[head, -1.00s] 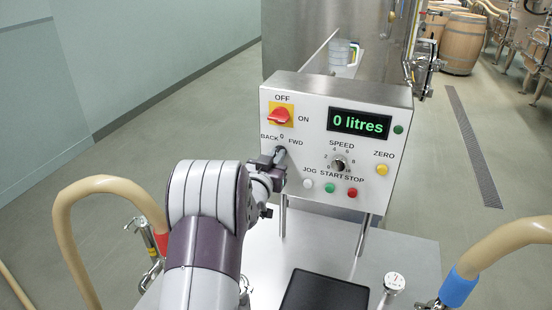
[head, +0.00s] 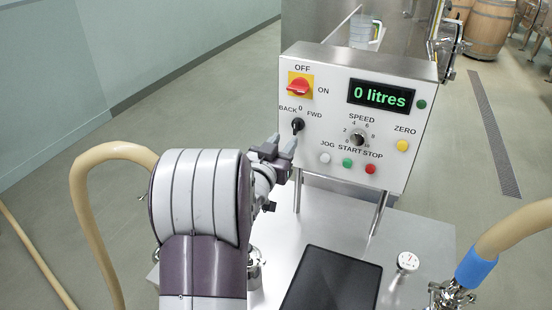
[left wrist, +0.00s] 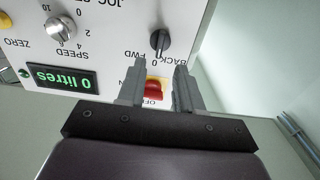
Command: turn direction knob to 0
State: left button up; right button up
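The direction knob (head: 298,126) is a small black knob on the white control panel, under the marks BACK, 0 and FWD. Its bar stands about upright, in line with the 0 mark. It also shows upside down in the left wrist view (left wrist: 159,42), with its bar toward the 0. My left gripper (head: 277,149) is below and left of the knob, apart from it. In the left wrist view its two fingers (left wrist: 160,85) are spread with nothing between them. My right gripper is not in view.
The panel (head: 320,110) also carries a red OFF/ON switch (head: 299,87), a speed knob (head: 357,138), a display reading 0 litres (head: 382,96) and several buttons. A black tray (head: 330,282) lies on the steel top. Hoses curve at both sides.

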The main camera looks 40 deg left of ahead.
pick_arm(q)
jog(key=v, duration=0.5)
dwell(0.3)
jog(key=s+f+n+g, duration=0.2)
jog(key=s+f+g, duration=0.4)
jog(key=f+g, duration=0.5)
jog(key=s+d+f+m+g+h, duration=0.2)
jog(key=d+f+m, duration=0.1)
jog(key=d, duration=0.8)
jog(key=s+d+f+m+g+h, duration=0.2)
jog(key=d+f+h, duration=0.1)
jog(key=d, duration=0.7)
jog(key=shift+s+d+m+g+h, duration=0.3)
jog(key=shift+d+m+g, duration=0.1)
